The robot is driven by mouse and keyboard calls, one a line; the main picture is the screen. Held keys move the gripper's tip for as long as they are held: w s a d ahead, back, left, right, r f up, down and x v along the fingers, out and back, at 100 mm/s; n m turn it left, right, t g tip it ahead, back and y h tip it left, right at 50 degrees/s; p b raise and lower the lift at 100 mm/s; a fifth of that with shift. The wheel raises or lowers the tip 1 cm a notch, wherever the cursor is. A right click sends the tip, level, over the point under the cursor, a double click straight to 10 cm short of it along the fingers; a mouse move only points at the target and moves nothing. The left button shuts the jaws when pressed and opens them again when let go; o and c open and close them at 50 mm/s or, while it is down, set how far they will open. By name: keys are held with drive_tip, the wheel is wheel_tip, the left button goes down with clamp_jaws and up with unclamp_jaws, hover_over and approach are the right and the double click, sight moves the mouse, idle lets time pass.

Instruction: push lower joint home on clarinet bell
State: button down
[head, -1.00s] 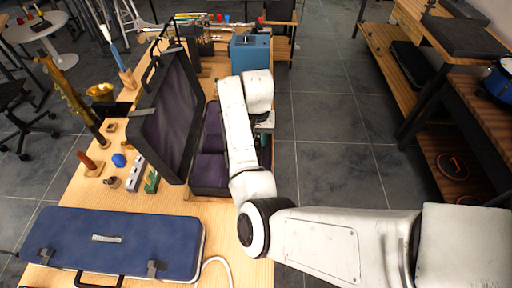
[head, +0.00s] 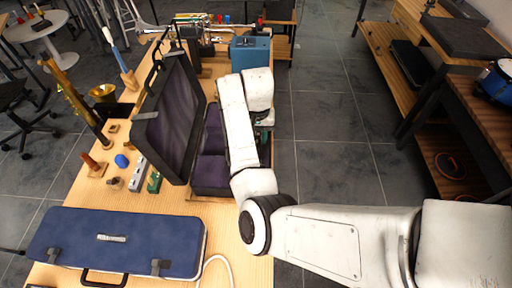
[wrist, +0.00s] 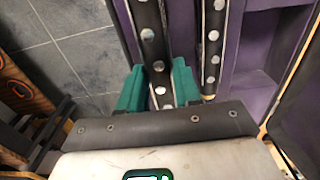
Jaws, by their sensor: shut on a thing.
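In the wrist view my gripper (wrist: 158,82) has green fingers closed around a black clarinet joint (wrist: 149,38) with silver keys. The joint runs up out of the top of the picture. A second black keyed joint (wrist: 211,45) lies beside it, just right of the fingers, over the purple-lined case. I cannot make out the bell or the seating of the held joint in either view. In the head view my arm hides most of the gripper and the held joint; only a bit of green shows beside the open instrument case (head: 212,176).
The case lid (head: 172,115) stands open on its left. A blue closed case (head: 120,240) lies at the table's near end. Small items, including a blue ball (head: 122,161), sit left of the lid. A blue box (head: 249,53) stands behind. Floor is clear right of the table.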

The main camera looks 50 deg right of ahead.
drive_tip(key=shift+r+p, duration=1.4)
